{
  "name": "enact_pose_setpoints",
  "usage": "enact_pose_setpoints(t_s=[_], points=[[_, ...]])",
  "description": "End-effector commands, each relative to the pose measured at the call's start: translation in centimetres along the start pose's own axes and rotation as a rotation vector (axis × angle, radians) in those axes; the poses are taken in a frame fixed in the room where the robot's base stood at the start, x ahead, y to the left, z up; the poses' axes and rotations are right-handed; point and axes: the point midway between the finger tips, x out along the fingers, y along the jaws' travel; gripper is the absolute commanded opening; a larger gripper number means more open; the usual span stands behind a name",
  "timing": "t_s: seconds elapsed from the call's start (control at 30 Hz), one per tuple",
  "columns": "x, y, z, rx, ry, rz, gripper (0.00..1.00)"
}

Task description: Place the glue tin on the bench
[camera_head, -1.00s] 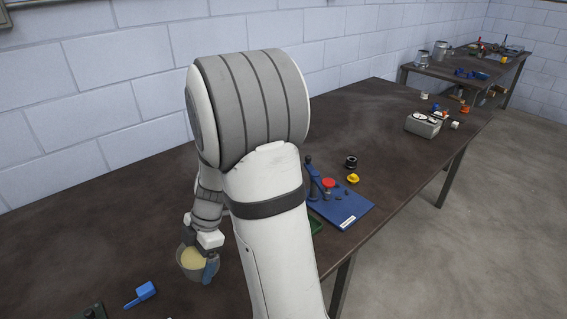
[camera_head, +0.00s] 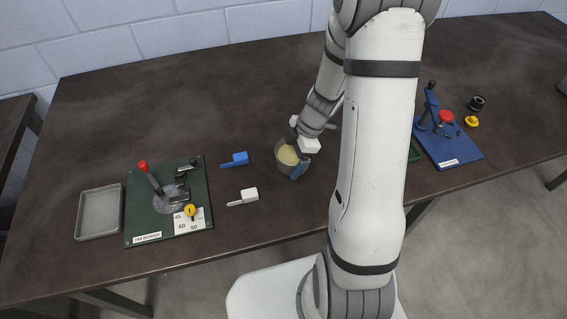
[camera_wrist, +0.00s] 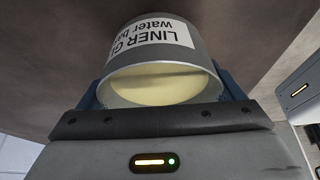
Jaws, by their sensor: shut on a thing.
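The glue tin (camera_head: 287,157) is a grey metal tin with pale yellow contents, at the middle of the dark brown bench (camera_head: 250,90) in the head view. My gripper (camera_head: 297,163) is shut on it, with blue fingers on either side of the tin. In the wrist view the tin (camera_wrist: 160,70) fills the space between the fingers, its open top facing the camera and a white label reading "LINER" and "Water b…" partly showing. The tin is at or just above the bench top; I cannot tell whether its base touches.
A blue brush-like tool (camera_head: 236,159) and a white one (camera_head: 243,197) lie left of the tin. A green board with a red-handled bender (camera_head: 165,200) and a grey tray (camera_head: 99,212) are further left. A blue board (camera_head: 450,150) stands right. The bench behind the tin is clear.

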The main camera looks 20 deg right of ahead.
Motion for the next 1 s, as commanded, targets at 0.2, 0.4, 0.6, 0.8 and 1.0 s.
enact_pose_setpoints(t_s=[0.2, 0.4, 0.6, 0.8, 1.0], points=[[2.5, -0.1, 1.1, 0.002, 0.001, -0.003, 0.41], [3.2, 0.0, 1.4, 0.001, -0.001, 0.000, 0.41], [3.2, 0.0, 1.4, 0.001, -0.001, 0.000, 0.41], [3.4, -0.1, 1.5, 0.002, -0.001, 0.000, 0.92], [3.4, -0.1, 1.5, 0.002, -0.001, -0.001, 1.00]])
